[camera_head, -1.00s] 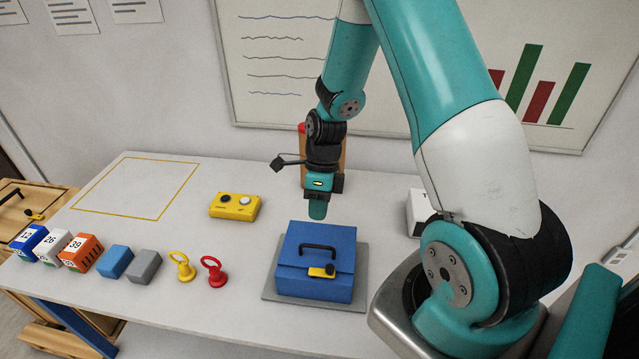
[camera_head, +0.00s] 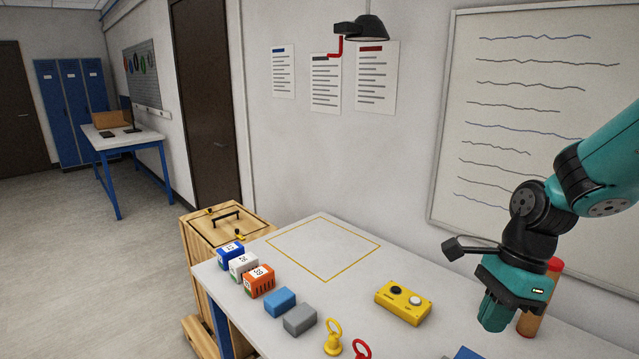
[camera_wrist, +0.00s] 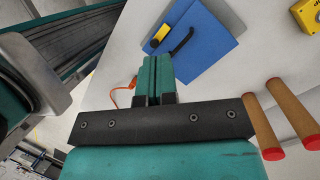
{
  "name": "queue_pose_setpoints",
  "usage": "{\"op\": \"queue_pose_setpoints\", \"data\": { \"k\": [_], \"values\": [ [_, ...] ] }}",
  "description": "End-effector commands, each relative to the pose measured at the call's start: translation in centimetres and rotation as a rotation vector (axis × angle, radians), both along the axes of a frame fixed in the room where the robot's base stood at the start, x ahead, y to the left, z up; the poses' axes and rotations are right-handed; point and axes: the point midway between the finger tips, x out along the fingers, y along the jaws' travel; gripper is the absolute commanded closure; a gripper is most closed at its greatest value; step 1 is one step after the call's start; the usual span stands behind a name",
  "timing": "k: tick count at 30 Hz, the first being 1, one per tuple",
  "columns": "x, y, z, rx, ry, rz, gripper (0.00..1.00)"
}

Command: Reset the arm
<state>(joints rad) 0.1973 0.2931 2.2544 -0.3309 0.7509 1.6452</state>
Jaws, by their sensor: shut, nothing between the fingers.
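My gripper (camera_head: 494,313) is at the right of the head view, above the white table (camera_head: 230,283), pointing down. In the wrist view my gripper (camera_wrist: 156,58) shows its two teal fingers shut together with nothing between them. A blue box (camera_wrist: 200,45) with a dark handle and a yellow latch lies beyond the fingertips in the wrist view. Only a small blue corner of it (camera_head: 467,353) shows at the bottom edge of the head view.
A yellow button box (camera_head: 403,302) stands left of my gripper. Brown cylinders with red ends (camera_wrist: 285,110) are close beside it. Small blocks (camera_head: 258,281) and yellow and red ring-handled pieces (camera_head: 333,338) line the table's front. The yellow-outlined area (camera_head: 325,246) is empty.

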Motion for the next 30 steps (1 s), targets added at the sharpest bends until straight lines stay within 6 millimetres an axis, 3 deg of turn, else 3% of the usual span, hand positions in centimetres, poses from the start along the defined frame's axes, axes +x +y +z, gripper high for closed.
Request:
{"op": "queue_pose_setpoints", "data": {
  "k": [1,6,12,15,21,30],
  "values": [
    [-0.9,2.0,0.1,0.022,-0.076,0.196,1.0],
    [-4.9,7.6,1.8,0.101,-0.33,0.903,1.0],
    [-10.5,12.1,2.7,0.167,-0.599,1.651,1.0],
    [-12.6,13.2,2.8,0.182,-0.693,1.906,1.0],
    [-14.4,14.0,2.9,0.195,-0.774,2.13,1.0],
    [-14.4,14.0,3.0,0.195,-0.777,2.137,1.0]
  ]
}}
